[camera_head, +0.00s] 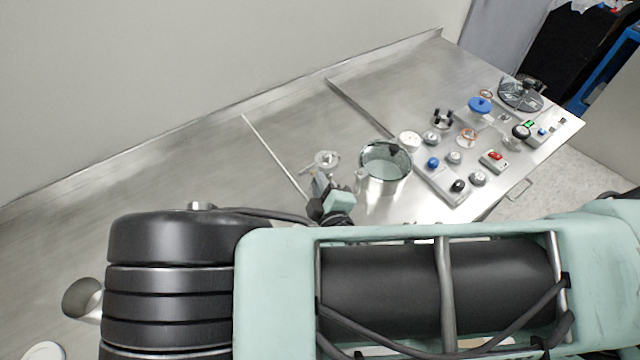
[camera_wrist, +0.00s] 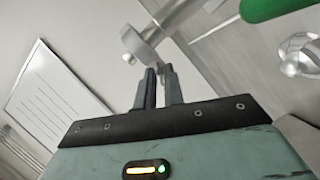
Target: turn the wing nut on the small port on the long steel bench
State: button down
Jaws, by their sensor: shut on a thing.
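The small port (camera_head: 326,158) is a little metallic fitting on the long steel bench (camera_head: 250,95), left of a wide steel cylinder. My gripper (camera_head: 318,184) is at the port's near side, partly hidden by my own arm. In the wrist view, my gripper's two dark fingers (camera_wrist: 158,70) are close together at the grey metal fitting (camera_wrist: 139,46). They are shut on a small part at its lower edge, which I take to be the wing nut. The fingers hide most of that part, so its angle cannot be told.
The wide open steel cylinder (camera_head: 386,170) stands close right of my gripper. Farther right are several knobs, a blue handwheel (camera_head: 479,105) and a control box (camera_head: 494,161). The bench's far left is clear.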

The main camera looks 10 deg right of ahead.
jog(key=shift+w+d+r+m+g+y+b, duration=0.1)
jog(key=shift+m+g+y+b, duration=0.5)
jog(key=shift+m, duration=0.7)
jog(key=shift+s+d+m+g+y+b, duration=0.15)
jog(key=shift+m+g+y+b, duration=0.45)
jog(key=shift+m, duration=0.7)
jog(key=shift+w+d+r+m+g+y+b, duration=0.15)
jog(key=shift+m+g+y+b, duration=0.25)
jog(key=shift+m+y+b, duration=0.65)
jog(key=shift+m+h, duration=0.25)
jog(key=shift+m, duration=0.1)
jog(key=c, duration=1.5)
grip_release()
jog(key=shift+f, duration=0.1)
jog(key=shift+p, duration=0.3)
